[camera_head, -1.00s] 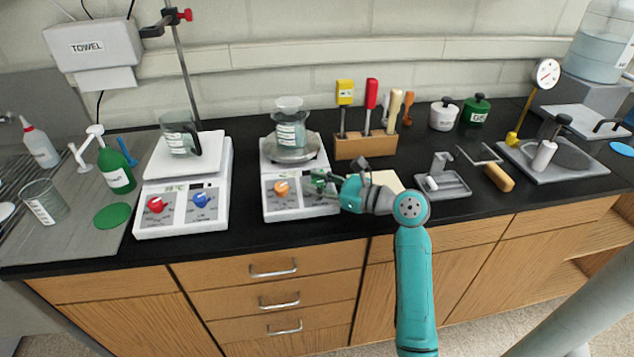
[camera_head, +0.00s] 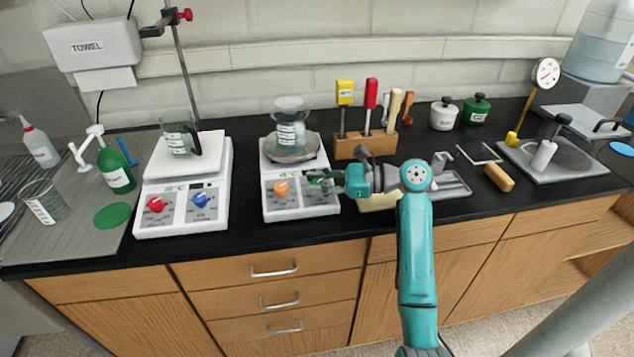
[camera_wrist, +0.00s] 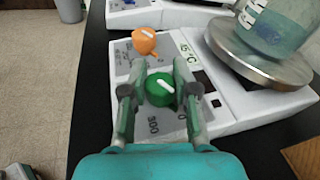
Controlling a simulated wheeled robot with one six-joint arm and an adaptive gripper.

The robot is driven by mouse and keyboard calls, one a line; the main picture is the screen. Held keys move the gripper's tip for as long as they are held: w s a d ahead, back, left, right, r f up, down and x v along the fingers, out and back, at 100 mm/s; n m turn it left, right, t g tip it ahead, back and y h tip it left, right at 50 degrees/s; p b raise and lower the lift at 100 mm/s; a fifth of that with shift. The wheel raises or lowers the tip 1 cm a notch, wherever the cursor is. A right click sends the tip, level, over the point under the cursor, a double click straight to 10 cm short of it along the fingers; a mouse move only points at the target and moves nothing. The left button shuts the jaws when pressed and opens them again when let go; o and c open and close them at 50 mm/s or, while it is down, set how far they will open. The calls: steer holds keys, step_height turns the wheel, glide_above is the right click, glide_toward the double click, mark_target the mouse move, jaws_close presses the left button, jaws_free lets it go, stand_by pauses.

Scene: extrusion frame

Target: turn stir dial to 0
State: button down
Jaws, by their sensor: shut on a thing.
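A green dial (camera_wrist: 160,90) with a white pointer mark is on the front panel of the right-hand white hotplate (camera_head: 298,207); printed numbers, one of them 300, show beside it in the wrist view. My gripper (camera_wrist: 160,80) is shut on this dial, with one finger on each side. In the head view my gripper (camera_head: 325,178) mostly hides the dial. The white mark slants from upper left to lower right in the wrist view. An orange dial (camera_head: 281,188) sits beside it on the same panel and also shows in the wrist view (camera_wrist: 146,41).
A beaker (camera_head: 291,130) stands on the hotplate's round metal plate, close behind the panel. Another white hotplate (camera_head: 183,222) with red and blue dials stands to the left. A wooden tool block (camera_head: 364,146) stands behind my gripper to the right. The counter's front strip is clear.

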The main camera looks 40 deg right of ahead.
steer(key=c, duration=0.9)
jaws_free()
steer(key=shift+o, duration=0.2)
steer(key=v, duration=1.2)
steer(key=shift+f, duration=0.1)
